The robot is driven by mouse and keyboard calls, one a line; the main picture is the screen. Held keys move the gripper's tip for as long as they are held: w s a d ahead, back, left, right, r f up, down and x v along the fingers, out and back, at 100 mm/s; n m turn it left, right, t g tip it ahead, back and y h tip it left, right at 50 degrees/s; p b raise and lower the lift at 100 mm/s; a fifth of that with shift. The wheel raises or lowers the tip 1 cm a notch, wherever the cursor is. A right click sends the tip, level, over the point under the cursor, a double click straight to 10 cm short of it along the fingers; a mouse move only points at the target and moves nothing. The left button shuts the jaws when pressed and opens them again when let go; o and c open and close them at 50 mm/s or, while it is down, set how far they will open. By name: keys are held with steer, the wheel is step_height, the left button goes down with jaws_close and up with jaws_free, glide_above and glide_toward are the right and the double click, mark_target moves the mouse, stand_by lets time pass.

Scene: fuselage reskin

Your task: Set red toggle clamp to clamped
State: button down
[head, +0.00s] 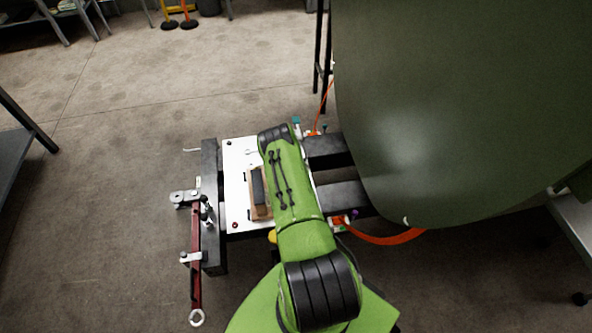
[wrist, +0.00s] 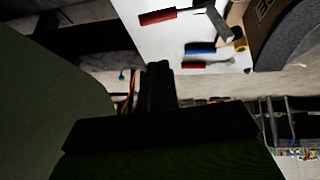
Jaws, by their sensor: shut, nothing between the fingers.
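In the wrist view, a red handle (wrist: 158,16) sits near the top on a white surface, beside a grey metal piece (wrist: 217,24). A blue handle (wrist: 200,48) and a second, smaller red handle (wrist: 194,66) lie nearer the white surface's edge. My gripper (wrist: 158,68) is dark, shut and empty, pointing up the picture, apart from these handles. In the head view my green arm hides the gripper and much of the white-topped table (head: 237,185).
A large green curved skin panel (head: 470,100) fills the head view's right side, close to the arm. An orange hose (head: 385,239) runs under the panel. Floor at left is open.

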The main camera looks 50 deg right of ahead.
steer(key=p+v, duration=0.1)
steer(key=v, duration=0.4)
steer(key=shift+a+r+p, duration=0.25)
steer(key=shift+r+p, duration=0.1)
steer(key=shift+p, duration=0.05)
